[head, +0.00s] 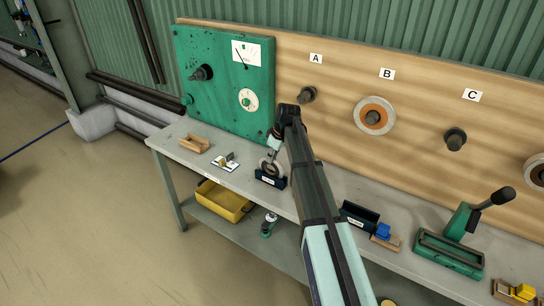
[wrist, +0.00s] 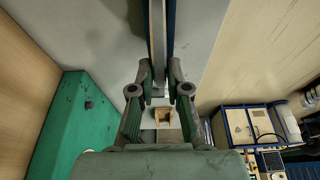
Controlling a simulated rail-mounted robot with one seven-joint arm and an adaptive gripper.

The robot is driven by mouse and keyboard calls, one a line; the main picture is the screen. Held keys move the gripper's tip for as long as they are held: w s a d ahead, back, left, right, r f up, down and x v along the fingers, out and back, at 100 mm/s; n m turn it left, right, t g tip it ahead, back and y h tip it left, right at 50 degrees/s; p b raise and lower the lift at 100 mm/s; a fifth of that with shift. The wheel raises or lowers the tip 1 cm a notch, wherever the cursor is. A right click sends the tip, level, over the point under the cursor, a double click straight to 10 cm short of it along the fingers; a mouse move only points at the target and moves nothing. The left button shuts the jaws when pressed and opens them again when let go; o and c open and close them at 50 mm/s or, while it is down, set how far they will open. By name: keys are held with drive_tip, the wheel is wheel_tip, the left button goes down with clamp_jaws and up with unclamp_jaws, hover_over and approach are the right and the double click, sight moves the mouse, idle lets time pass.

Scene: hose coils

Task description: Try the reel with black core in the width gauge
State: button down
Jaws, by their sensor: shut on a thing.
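The reel with a dark core (head: 266,165) is a pale ring seen near the wall end of the bench. Its lower part is hidden by the front of a small dark blue slotted stand with a white label (head: 271,181), which looks like the width gauge. My gripper (head: 273,144) is above the stand, shut on the top of the reel. In the wrist view the reel (wrist: 157,40) is a narrow grey edge between my fingertips (wrist: 158,88), with blue stand walls close on both sides. I cannot tell whether it rests on the stand's bottom.
A similar dark blue stand (head: 360,213) and a green lever tool (head: 450,245) are further right on the bench. A wooden block (head: 194,144) lies left. Board pegs A (head: 307,95) and C (head: 455,139) are empty; an orange-core reel (head: 375,117) hangs at B.

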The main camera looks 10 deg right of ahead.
drive_tip(key=shift+f, duration=0.15)
drive_tip(key=c, duration=1.1)
unclamp_jaws()
drive_tip(key=shift+o, duration=0.4)
drive_tip(key=shift+r, duration=0.2)
drive_tip(key=shift+p+v, duration=1.65)
drive_tip(key=shift+v, duration=1.7)
